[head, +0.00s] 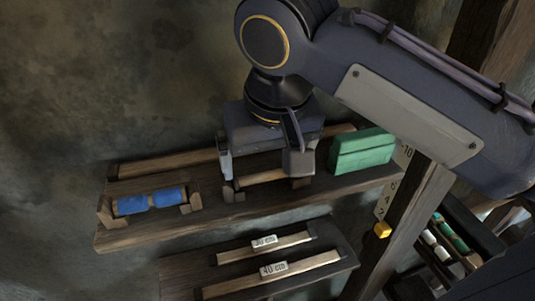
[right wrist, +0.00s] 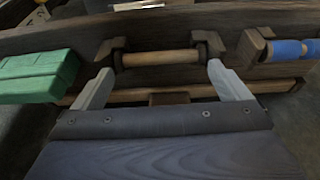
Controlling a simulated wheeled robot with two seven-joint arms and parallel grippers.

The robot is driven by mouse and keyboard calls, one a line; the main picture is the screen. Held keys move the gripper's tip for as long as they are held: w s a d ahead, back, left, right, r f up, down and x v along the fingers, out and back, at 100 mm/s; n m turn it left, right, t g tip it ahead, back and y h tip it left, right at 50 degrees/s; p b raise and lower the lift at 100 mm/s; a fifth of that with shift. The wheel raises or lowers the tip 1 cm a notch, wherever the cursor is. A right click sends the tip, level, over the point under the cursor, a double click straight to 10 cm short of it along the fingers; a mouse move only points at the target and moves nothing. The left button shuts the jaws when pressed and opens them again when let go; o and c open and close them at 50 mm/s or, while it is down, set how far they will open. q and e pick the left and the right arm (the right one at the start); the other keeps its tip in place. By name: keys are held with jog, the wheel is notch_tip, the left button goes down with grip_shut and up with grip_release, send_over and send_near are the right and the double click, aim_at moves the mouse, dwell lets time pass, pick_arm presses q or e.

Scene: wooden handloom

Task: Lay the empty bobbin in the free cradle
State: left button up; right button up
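The empty bobbin (right wrist: 160,58), a bare wooden rod with dark ends, lies lengthwise between the two dark brackets of a cradle (right wrist: 228,46) in the right wrist view. In the head view the bobbin (head: 262,178) shows under my right gripper (head: 262,168). My right gripper (right wrist: 161,70) is open wide, one finger near each end of the bobbin, with the bobbin just beyond the tips. I cannot tell whether a finger touches it or how fully it sits in the brackets. My left gripper is not in view.
A blue-wound bobbin (head: 150,201) lies in the left cradle of the shelf (head: 135,235). A green block (head: 361,151) stands right of my gripper. Below is a board (head: 180,270) with marked sticks.

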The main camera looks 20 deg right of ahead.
jog(key=p+v, duration=0.1)
jog(key=v, duration=0.6)
jog(key=shift+r, duration=0.35)
jog(key=shift+s, duration=0.15)
